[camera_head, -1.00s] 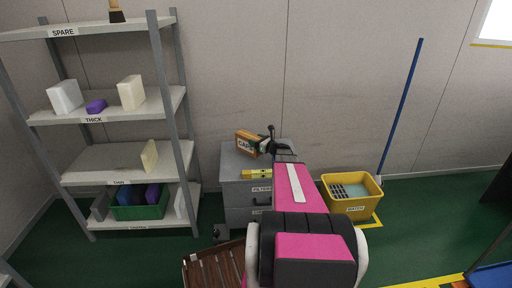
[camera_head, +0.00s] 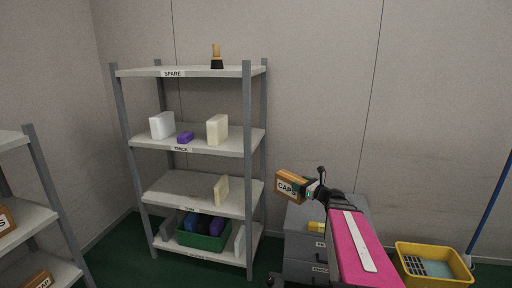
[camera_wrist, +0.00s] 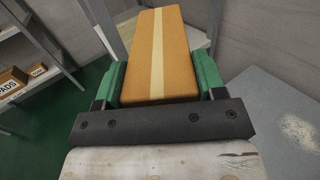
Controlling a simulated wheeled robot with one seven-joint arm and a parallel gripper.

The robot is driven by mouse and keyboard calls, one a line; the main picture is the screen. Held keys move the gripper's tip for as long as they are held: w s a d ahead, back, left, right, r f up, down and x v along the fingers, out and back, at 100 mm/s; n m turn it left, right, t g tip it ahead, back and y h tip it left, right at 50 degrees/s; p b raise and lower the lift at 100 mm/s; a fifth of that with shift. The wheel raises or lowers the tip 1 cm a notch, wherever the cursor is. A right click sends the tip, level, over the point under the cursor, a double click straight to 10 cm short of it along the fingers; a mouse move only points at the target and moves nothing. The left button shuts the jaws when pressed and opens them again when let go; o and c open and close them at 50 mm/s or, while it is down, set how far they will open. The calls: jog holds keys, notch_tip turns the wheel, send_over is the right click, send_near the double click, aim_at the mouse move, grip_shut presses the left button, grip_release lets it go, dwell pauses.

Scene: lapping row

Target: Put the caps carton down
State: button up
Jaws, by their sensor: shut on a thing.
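The caps carton (camera_head: 290,185) is an orange-brown box with a white CAPS label. It is held in the air, in front of and above the grey drawer cabinet (camera_head: 300,245). My gripper (camera_head: 312,190) is shut on it. In the wrist view the carton (camera_wrist: 158,55) lies between the two green fingers of my gripper (camera_wrist: 160,85), with a pale tape strip along it. The carton is a little right of the grey shelf rack (camera_head: 248,180). Its underside is hidden.
The rack's shelves, labelled SPARE, THICK and one lower, hold pale blocks, a purple block (camera_head: 185,137) and a brush (camera_head: 217,58). A green bin (camera_head: 203,240) is at the bottom. Another shelf unit (camera_head: 40,215) with cartons stands left. A yellow bucket (camera_head: 432,265) is at right.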

jog(key=s+a+r+n+g+y, duration=0.2)
jog(key=s+a, duration=0.4)
jog(key=s, duration=0.3)
notch_tip(320, 180, up, 3)
jog(key=shift+s+a+f+n+g+y, duration=0.1)
jog(key=shift+s+a+n+g+y, duration=0.1)
jog(key=shift+n+g+y, duration=0.35)
jog(key=shift+a, duration=0.1)
